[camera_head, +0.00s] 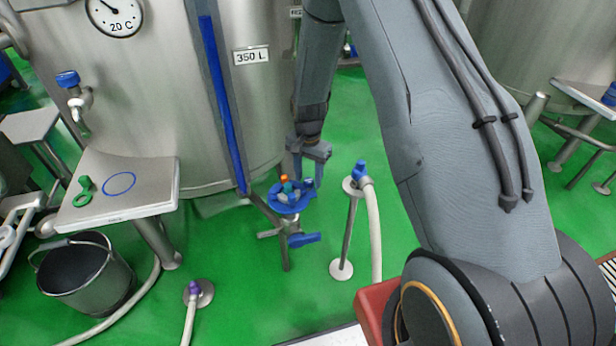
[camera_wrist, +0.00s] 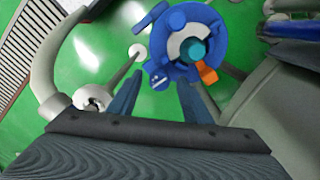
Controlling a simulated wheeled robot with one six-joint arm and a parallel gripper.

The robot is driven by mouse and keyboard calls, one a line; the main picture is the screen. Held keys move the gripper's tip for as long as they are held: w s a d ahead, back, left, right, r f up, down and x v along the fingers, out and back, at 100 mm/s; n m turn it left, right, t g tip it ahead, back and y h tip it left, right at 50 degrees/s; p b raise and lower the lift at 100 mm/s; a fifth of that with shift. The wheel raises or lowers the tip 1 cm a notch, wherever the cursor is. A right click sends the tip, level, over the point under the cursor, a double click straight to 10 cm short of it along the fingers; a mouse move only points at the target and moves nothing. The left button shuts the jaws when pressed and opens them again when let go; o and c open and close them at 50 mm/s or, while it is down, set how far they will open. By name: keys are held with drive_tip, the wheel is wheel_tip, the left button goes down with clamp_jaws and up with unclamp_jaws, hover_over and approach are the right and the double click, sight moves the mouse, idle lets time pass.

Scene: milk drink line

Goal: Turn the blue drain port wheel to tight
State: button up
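The blue drain port wheel (camera_head: 281,202) sits low in front of the steel tank, with an orange piece, a teal centre piece and blue lugs on it. The wrist view shows the wheel (camera_wrist: 215,45) from above, with a grey ring around the teal hub (camera_wrist: 192,50). My gripper (camera_head: 311,180) points down at the wheel's right side. Its two fingers are apart in the wrist view (camera_wrist: 159,88), with a blue lug of the wheel between or just beyond their tips. I cannot tell whether a finger touches it. Any mark for tight is too small to read.
A blue lever (camera_head: 304,240) sits below the wheel. A stand with a blue-topped hose fitting (camera_head: 359,172) is close to the right. A steel side table (camera_head: 150,192), a bucket (camera_head: 85,280) and a purple-topped floor fitting (camera_head: 195,290) are to the left. Green floor lies between.

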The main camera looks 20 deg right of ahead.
sight(308, 180)
wheel_tip(308, 180, up, 6)
drive_tip(key=shift+r+b, duration=0.15)
drive_tip(key=shift+b, duration=0.35)
drive_tip(key=shift+r, duration=0.75)
drive_tip(key=shift+s+r, duration=0.15)
drive_tip(key=shift+r, duration=0.05)
drive_tip(key=s+r+n, duration=0.4)
drive_tip(key=s+r, duration=0.3)
drive_tip(key=s, duration=0.5)
drive_tip(key=s+r+n, duration=0.5)
drive_tip(key=s+r, duration=0.2)
drive_tip(key=s, duration=0.5)
drive_tip(key=shift+s, duration=0.25)
drive_tip(key=shift+o, duration=0.3)
